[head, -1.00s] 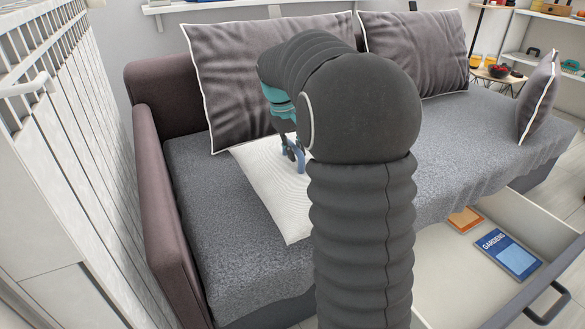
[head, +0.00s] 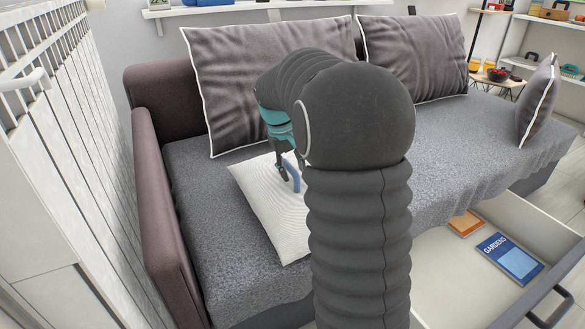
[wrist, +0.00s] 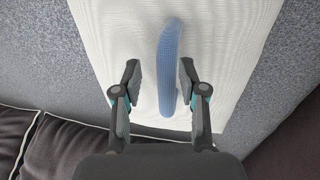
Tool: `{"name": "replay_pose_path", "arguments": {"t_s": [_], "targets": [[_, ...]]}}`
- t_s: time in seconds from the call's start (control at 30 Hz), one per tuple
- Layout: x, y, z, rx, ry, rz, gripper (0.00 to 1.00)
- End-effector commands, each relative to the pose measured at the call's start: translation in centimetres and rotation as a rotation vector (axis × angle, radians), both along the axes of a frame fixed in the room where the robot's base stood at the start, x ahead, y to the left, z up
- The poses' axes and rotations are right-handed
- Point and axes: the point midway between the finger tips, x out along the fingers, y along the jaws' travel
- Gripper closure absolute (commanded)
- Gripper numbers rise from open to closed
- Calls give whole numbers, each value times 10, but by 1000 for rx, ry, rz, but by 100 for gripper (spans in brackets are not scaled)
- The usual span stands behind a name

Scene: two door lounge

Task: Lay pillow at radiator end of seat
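The white pillow (head: 262,205) with fine ribbed lines lies on the grey seat (head: 200,225), toward its left end beside the radiator (head: 50,120). Its right part is hidden behind my arm in the head view. In the wrist view the pillow (wrist: 225,40) fills the upper middle. A blue curved strip like a handle (wrist: 168,60) stands out on it. My gripper (wrist: 158,78) is open, with one finger on each side of the blue strip and gaps visible. In the head view my gripper (head: 287,172) is low over the pillow's far part.
The left armrest (head: 160,200) stands between seat and radiator. Large grey back cushions (head: 255,75) line the wall; a small cushion (head: 537,100) stands at the far right. An open drawer (head: 470,300) with books juts out in front.

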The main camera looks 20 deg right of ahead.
Motion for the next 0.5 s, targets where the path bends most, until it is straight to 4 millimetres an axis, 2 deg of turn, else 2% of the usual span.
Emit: {"name": "replay_pose_path", "arguments": {"t_s": [0.27, 0.5], "targets": [[0, 2, 10, 0, -1, 0, 58], [0, 10, 52, -1, -4, 1, 58]]}}
